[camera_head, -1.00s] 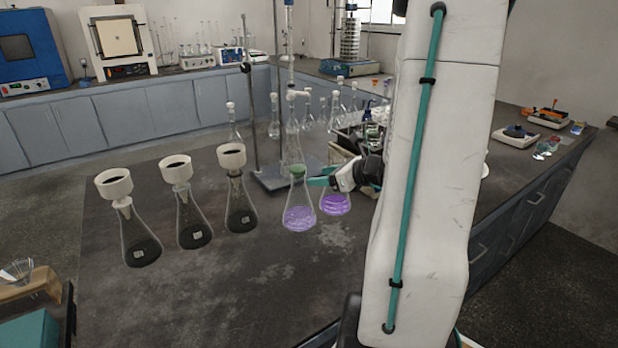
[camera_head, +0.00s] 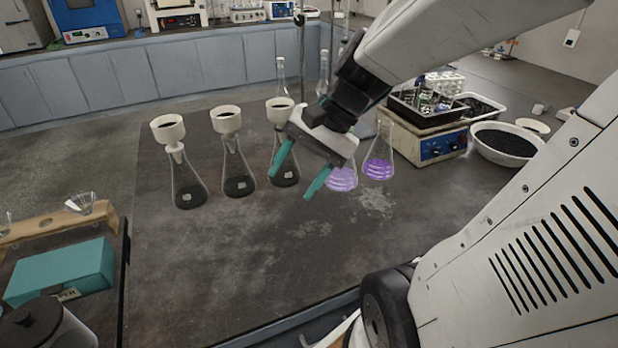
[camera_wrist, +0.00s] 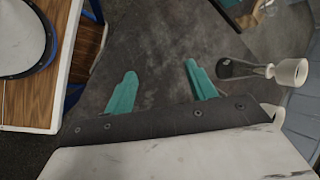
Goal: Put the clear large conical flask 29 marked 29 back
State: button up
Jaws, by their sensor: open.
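My gripper (camera_head: 290,185) is open and empty above the dark bench, in front of the rightmost funnel flask. Its teal fingers are spread over bare bench in the wrist view (camera_wrist: 160,70). Two clear conical flasks with purple liquid stand to its right: the nearer one (camera_head: 342,181) is partly hidden behind my gripper, the other (camera_head: 379,168) stands beside it. Three conical flasks with dark contents and white funnels stand in a row: left (camera_head: 187,190), middle (camera_head: 238,180), right (camera_head: 288,175). I cannot read a 29 on any flask.
A blue-fronted device (camera_head: 440,148) carrying a dark tray and a white bowl (camera_head: 507,143) of dark grains stand at the right back. A teal box (camera_head: 62,270) lies on a side table at the left. The bench's front middle is clear.

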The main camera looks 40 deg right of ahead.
jog(key=s+a+r+n+h, duration=0.1)
jog(key=s+r+n+h, duration=0.1)
jog(key=s+n+h, duration=0.4)
jog(key=s+n, duration=0.3)
jog(key=n, duration=0.2)
jog(key=shift+r+g, duration=0.35)
jog(key=shift+g, duration=0.05)
